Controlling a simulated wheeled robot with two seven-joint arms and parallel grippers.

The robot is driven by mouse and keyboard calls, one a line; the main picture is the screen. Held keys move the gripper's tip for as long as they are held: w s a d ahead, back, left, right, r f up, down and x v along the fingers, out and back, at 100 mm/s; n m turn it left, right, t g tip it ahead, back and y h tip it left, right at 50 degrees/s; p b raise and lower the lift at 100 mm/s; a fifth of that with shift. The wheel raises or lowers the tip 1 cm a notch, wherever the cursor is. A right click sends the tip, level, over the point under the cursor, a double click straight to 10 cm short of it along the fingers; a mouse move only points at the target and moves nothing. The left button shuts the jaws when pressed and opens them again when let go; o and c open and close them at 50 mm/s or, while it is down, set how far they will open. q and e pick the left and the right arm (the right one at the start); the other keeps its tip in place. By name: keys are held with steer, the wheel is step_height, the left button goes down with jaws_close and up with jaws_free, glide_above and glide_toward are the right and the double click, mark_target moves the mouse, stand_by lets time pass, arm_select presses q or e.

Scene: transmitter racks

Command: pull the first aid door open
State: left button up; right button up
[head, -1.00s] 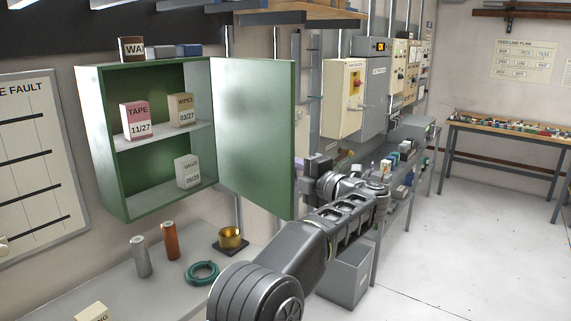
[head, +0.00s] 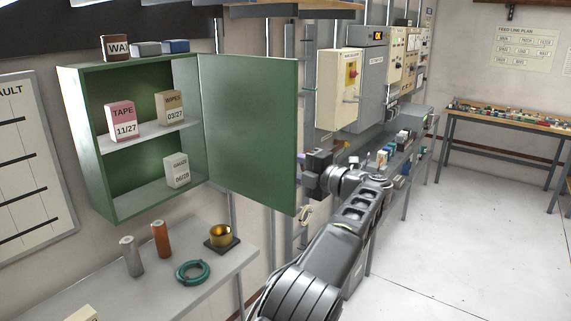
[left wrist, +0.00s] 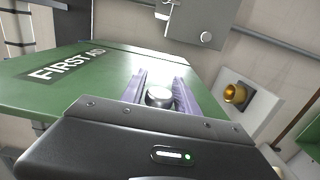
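The green first aid cabinet (head: 72,130) hangs on the wall with its door (head: 250,130) swung wide open. My right gripper is not in view.
Tape, wipes and gauze boxes stand on the cabinet shelves. Below, a grey table (head: 215,262) holds two cylinders, a teal ring (head: 192,272) and a brass cup (head: 221,236). Electrical boxes (head: 340,90) are on the wall beyond the door. Open floor lies to the right.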

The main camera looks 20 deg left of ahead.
mark_target(299, 168)
arm_select(q)
steer(key=shift+o, duration=1.1)
steer(key=shift+s+d, duration=0.15)
steer(key=shift+d, duration=0.45)
steer(key=v, duration=0.6)
steer(key=shift+s+d, duration=0.1)
steer(key=shift+d, duration=0.15)
